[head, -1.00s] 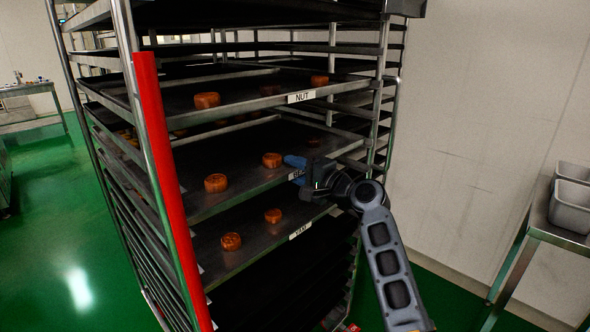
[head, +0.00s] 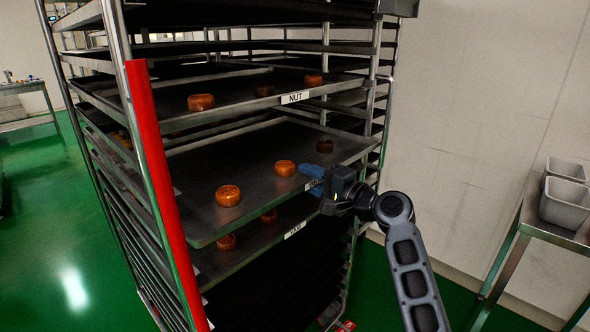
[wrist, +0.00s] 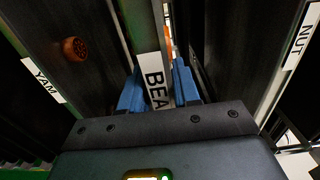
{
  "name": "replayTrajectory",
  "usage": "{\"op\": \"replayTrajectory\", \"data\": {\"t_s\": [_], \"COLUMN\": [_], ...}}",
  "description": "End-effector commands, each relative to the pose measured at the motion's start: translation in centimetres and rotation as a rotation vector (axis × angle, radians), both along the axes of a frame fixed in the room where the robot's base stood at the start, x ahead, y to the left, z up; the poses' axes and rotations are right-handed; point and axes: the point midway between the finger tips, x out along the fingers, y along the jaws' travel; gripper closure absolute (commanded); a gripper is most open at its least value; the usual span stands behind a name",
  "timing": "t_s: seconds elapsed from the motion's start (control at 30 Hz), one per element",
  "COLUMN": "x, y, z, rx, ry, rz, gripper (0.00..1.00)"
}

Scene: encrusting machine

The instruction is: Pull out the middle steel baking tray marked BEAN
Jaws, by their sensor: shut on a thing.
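The BEAN tray (head: 262,190) is a dark steel sheet with brown round cakes on it, between the tray marked NUT (head: 222,114) above and the tray marked YAM (head: 225,271) below. It sticks out of the rack past both. My gripper (head: 313,179) is at its front edge, right of the middle, and partly covers its label. In the wrist view the blue fingers (wrist: 160,88) are shut on the tray's rim, one on each side, with the label reading "BEA" (wrist: 154,82) between them.
The steel rack (head: 118,50) has a red strip (head: 160,185) on its left front post. A steel table (head: 535,222) with grey bins (head: 566,200) stands at the right. Green floor is free at the left.

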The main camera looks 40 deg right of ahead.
Motion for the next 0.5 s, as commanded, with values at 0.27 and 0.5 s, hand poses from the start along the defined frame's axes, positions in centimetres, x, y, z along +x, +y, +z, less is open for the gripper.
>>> {"op": "replayTrajectory", "data": {"t_s": [0.27,0.5], "x": [-5.6,-8.0], "y": [-0.2,-0.3], "z": [-0.2,-0.1], "rx": [0.001,0.0], "ry": [0.004,0.002], "rz": [-0.002,0.0], "gripper": [1.0,1.0]}}
